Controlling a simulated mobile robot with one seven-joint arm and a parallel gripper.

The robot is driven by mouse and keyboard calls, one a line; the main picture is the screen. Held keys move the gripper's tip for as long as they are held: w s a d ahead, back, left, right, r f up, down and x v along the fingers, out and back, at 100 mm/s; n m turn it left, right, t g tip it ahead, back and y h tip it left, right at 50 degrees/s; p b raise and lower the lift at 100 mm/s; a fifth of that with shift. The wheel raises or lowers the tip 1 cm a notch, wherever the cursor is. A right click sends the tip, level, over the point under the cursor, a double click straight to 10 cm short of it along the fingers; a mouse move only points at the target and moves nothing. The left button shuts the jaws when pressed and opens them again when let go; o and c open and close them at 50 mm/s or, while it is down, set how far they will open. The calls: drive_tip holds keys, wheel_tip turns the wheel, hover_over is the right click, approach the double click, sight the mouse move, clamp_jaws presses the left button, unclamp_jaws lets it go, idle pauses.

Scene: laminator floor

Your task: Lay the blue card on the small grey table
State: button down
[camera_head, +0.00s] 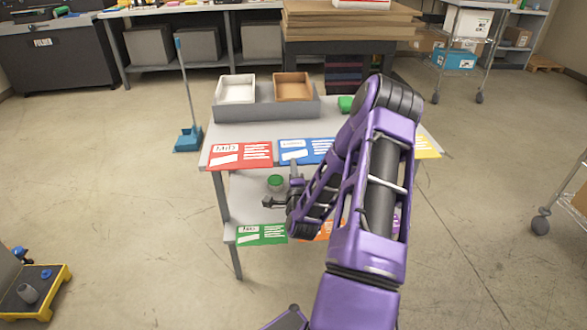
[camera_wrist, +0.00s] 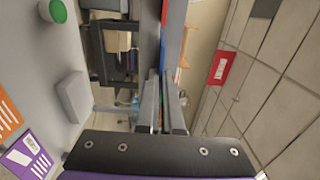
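The blue card (camera_head: 306,151) lies on the top of the small grey table (camera_head: 262,122), at its front edge between the red card (camera_head: 240,155) and the yellow card (camera_head: 427,146). My forearm covers part of the front edge. In the wrist view the gripper (camera_wrist: 166,88) shows two fingers with a narrow gap, lined up with the table top seen edge-on. Strips of blue and red show past the fingertips. Whether a finger touches the card is unclear.
A grey tray holds a white bin (camera_head: 235,89) and a brown bin (camera_head: 293,87). The lower shelf bears a green-lidded cup (camera_head: 276,182), a green card (camera_head: 262,234) and an orange card. A blue dustpan (camera_head: 188,140) stands left.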

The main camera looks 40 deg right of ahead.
drive_tip(key=shift+f, duration=0.2)
drive_tip(key=c, duration=1.1)
unclamp_jaws()
drive_tip(key=shift+o, duration=0.2)
drive_tip(key=shift+r, duration=0.1)
drive_tip(key=v, duration=1.2)
drive_tip(key=shift+r, duration=0.1)
